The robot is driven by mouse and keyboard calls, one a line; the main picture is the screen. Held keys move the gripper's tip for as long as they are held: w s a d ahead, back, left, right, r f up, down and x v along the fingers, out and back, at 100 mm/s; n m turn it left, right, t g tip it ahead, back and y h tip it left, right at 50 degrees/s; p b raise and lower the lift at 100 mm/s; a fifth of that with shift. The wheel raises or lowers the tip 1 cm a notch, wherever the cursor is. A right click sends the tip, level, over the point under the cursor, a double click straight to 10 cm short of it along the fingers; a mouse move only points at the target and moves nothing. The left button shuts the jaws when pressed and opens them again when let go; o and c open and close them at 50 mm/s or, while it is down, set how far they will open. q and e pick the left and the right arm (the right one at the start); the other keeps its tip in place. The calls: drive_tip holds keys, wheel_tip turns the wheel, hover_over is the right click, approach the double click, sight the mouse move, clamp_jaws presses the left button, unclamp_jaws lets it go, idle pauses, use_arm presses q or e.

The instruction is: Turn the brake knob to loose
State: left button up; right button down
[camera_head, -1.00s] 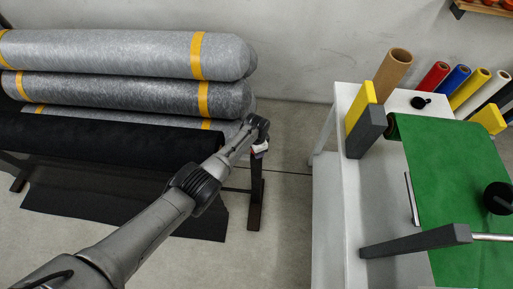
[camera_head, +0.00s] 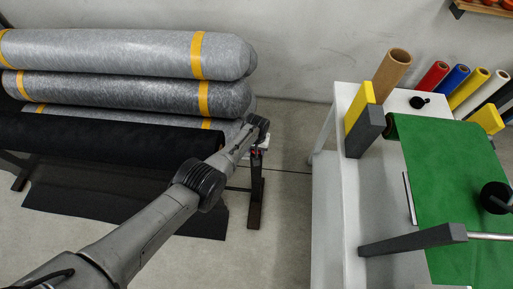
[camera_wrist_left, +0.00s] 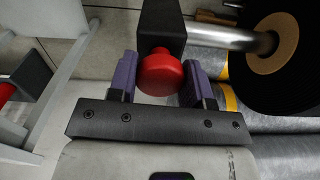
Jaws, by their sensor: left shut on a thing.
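The red brake knob (camera_wrist_left: 160,74) sits on a dark block (camera_wrist_left: 161,22) at the end of the black roll's steel shaft in the left wrist view. My left gripper (camera_wrist_left: 160,82) has one purple finger on each side of the knob and is shut on it. In the head view my left gripper (camera_head: 257,150) is at the right end of the black roll (camera_head: 110,140), by the top of the stand's post (camera_head: 256,195). Only a small bit of red shows there, and my arm hides most of the knob. My right gripper is not in view.
Grey felt rolls (camera_head: 130,92) with yellow bands lie stacked behind the black roll. A white table (camera_head: 330,220) with a green sheet (camera_head: 450,180) stands at right. Bare floor (camera_head: 285,200) lies between stand and table.

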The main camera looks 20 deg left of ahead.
use_arm(q)
drive_tip(key=n, duration=0.3)
drive_tip(key=shift+n, duration=0.4)
drive_tip(key=n, duration=0.4)
drive_tip(key=shift+n, duration=0.3)
drive_tip(key=n, duration=0.5)
drive_tip(key=shift+n, duration=2)
drive_tip(key=o, duration=0.9)
